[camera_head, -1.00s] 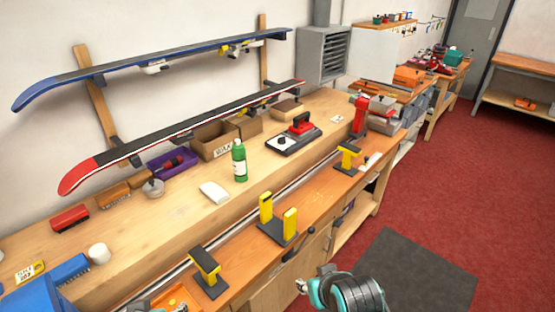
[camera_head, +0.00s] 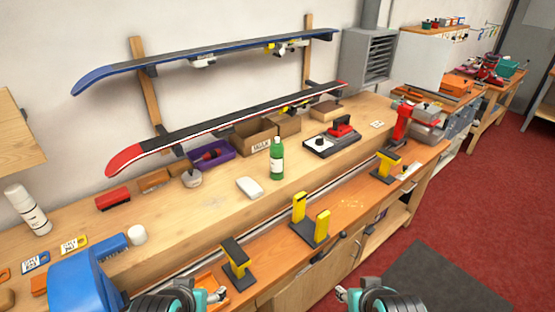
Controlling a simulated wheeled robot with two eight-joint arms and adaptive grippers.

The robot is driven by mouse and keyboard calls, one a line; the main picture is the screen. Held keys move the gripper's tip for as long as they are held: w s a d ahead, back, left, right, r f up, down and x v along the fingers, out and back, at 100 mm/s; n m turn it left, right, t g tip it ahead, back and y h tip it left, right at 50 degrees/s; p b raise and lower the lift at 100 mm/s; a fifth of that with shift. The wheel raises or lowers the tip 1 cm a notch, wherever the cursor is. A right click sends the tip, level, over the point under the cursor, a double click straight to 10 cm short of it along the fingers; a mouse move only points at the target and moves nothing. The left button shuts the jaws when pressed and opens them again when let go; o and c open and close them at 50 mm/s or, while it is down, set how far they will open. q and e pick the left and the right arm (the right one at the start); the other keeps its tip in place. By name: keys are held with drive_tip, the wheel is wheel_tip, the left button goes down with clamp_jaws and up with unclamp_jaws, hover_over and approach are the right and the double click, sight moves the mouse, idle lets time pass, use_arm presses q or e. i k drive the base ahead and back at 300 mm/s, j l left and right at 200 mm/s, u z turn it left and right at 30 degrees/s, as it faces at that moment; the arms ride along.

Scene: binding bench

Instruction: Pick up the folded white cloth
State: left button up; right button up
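The folded white cloth (camera_head: 250,187) lies flat on the wooden bench's upper level, just left of a green bottle (camera_head: 277,160). Nothing touches it. My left gripper (camera_head: 219,295) is at the bottom edge, in front of the bench and well below the cloth in the picture. My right gripper (camera_head: 341,293) is at the bottom edge too, further right. Both are seen from behind and partly cut off, so their finger openings are unclear. Neither is near the cloth.
Yellow-and-black clamps (camera_head: 311,222) stand along the bench's lower front ledge. A waxing iron (camera_head: 340,127) sits further right. Bench top around the cloth is mostly clear.

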sight(249, 186)
drive_tip(key=i+l+u, duration=0.15)
drive_tip(key=u, duration=0.5)
drive_tip(key=i+l+u, duration=0.2)
drive_tip(key=l, duration=0.45)
drive_tip(key=i+l+u, duration=0.2)
drive_tip(key=l, duration=0.45)
drive_tip(key=l+u, duration=0.2)
drive_tip(key=l, duration=0.95)
drive_tip(key=i, duration=0.05)
